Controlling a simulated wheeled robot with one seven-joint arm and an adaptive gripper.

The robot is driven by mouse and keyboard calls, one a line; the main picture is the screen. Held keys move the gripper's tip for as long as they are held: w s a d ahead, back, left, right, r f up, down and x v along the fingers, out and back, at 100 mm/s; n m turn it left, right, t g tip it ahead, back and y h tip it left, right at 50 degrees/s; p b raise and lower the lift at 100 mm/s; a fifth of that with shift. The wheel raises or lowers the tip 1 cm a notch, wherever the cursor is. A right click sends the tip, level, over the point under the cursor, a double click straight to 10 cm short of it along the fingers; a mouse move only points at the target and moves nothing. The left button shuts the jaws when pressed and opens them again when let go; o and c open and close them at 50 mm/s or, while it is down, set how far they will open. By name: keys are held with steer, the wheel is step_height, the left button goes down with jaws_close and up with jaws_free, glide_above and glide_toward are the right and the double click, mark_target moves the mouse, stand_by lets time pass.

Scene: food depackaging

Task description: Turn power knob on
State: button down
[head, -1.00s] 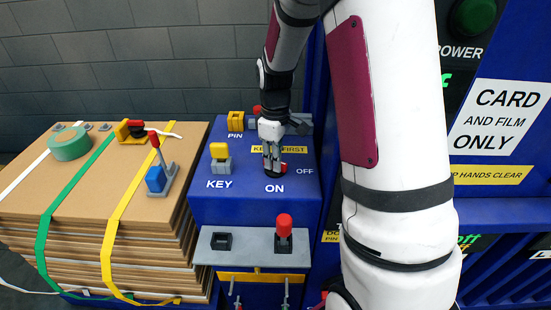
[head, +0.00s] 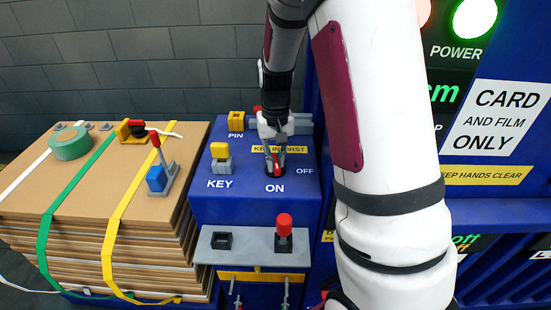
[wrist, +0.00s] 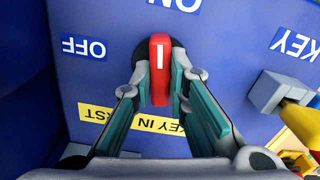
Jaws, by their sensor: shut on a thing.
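The power knob (wrist: 160,68) has a red handle with a white line on a dark round base. In the wrist view its white line points toward the ON label (wrist: 175,4), with the OFF label (wrist: 83,47) off to the left. My gripper (wrist: 160,85) is shut on the red handle, one finger on each side. In the head view the knob (head: 276,170) sits on the blue console top, just above the ON label (head: 275,188), partly hidden by my gripper (head: 275,157). The round POWER light (head: 475,18) glows green-white.
A yellow-topped key (head: 220,153) stands left of the knob. A red-knobbed lever (head: 284,226) rises from the grey shelf in front. A strapped cardboard stack (head: 90,200) fills the left. The tall blue machine with a CARD AND FILM ONLY sign (head: 497,120) stands right.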

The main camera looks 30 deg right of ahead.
mark_target(276, 161)
steer(key=shift+m, duration=1.1)
steer(key=c, duration=1.6)
jaws_free()
steer(key=shift+o, duration=0.2)
steer(key=shift+r, duration=0.1)
step_height(276, 161, up, 12)
steer(key=shift+s, duration=0.1)
